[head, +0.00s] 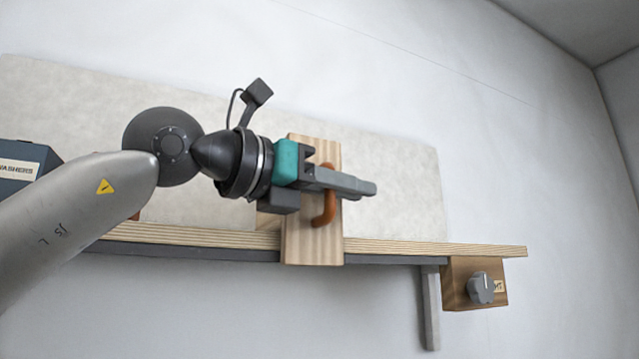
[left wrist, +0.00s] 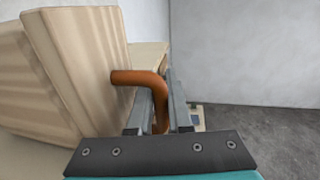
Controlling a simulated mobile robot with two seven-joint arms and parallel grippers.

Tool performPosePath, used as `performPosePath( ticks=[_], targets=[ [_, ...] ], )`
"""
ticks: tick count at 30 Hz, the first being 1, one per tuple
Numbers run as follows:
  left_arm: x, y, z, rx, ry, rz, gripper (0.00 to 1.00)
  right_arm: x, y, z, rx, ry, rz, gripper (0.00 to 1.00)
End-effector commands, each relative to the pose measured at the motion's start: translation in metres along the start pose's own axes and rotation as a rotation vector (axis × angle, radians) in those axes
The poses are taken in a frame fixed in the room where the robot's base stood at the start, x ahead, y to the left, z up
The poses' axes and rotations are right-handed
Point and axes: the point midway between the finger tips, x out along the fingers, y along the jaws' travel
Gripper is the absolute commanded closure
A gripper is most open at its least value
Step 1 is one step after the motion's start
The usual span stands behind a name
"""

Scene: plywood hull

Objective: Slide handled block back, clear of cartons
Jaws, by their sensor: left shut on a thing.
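The handled block is a pale wooden block (head: 312,245) with an orange-brown bar handle (head: 330,210) on its front. In the head view its front face covers part of the shelf's front edge. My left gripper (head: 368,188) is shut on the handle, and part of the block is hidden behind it. In the left wrist view the handle (left wrist: 142,78) runs between the two grey fingers, with the block's wooden face (left wrist: 75,65) to the left. A dark blue carton (head: 22,170) with a white label stands at the far left, partly cut off and behind my arm. My right gripper is not in view.
The plywood shelf (head: 420,247) has a dark strip below its front edge and a pale panel (head: 400,160) behind it. Below the right end is a wooden box (head: 460,285) with a grey knob (head: 482,288). A grey bracket (head: 430,310) hangs nearby. The shelf right of the block looks clear.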

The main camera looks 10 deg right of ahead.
Motion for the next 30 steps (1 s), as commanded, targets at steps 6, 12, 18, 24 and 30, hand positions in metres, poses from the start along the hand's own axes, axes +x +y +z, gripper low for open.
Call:
performPosePath(
  ticks=[6, 12, 18, 24, 30],
  targets=[
    [0.026, -0.006, 0.001, 0.000, -0.003, -0.001, 1.00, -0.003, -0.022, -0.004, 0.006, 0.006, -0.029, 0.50],
    [0.032, -0.007, 0.001, 0.000, -0.004, -0.001, 1.00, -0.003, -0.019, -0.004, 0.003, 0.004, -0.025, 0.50],
    [0.032, -0.007, 0.001, 0.000, -0.005, -0.001, 1.00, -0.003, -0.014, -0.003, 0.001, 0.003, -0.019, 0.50],
    [0.032, -0.007, 0.001, 0.000, -0.004, -0.001, 0.70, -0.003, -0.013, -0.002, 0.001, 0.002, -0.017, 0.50],
    [0.032, -0.006, 0.001, 0.000, -0.003, -0.001, 0.70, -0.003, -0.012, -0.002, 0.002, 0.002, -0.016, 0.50]
  ],
)
